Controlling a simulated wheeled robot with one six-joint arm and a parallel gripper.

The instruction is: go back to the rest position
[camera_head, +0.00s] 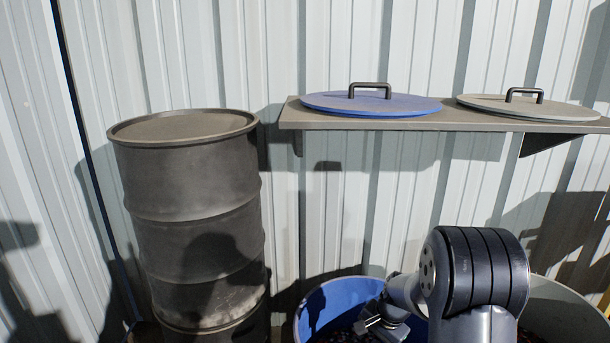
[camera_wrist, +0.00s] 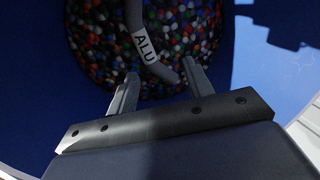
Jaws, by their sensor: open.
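My gripper (camera_wrist: 159,80) is open in the wrist view, its two fingers apart and pointing into a blue bin (camera_wrist: 82,120). A grey cable piece (camera_wrist: 134,16) with a white tag (camera_wrist: 145,47) reading "ALU" lies on multicoloured bits in the bin. Its lower end shows near and between the fingertips; I cannot tell whether they touch. In the head view, my gripper (camera_head: 372,322) is at the blue bin (camera_head: 340,294), partly hidden by the rim and my arm.
A grey bin (camera_head: 562,306) stands right of the blue one, partly behind my arm. A dark drum (camera_head: 190,180) stands at left. A wall shelf (camera_head: 460,120) above the bins holds a blue lid (camera_head: 340,105) and a grey lid (camera_head: 530,108).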

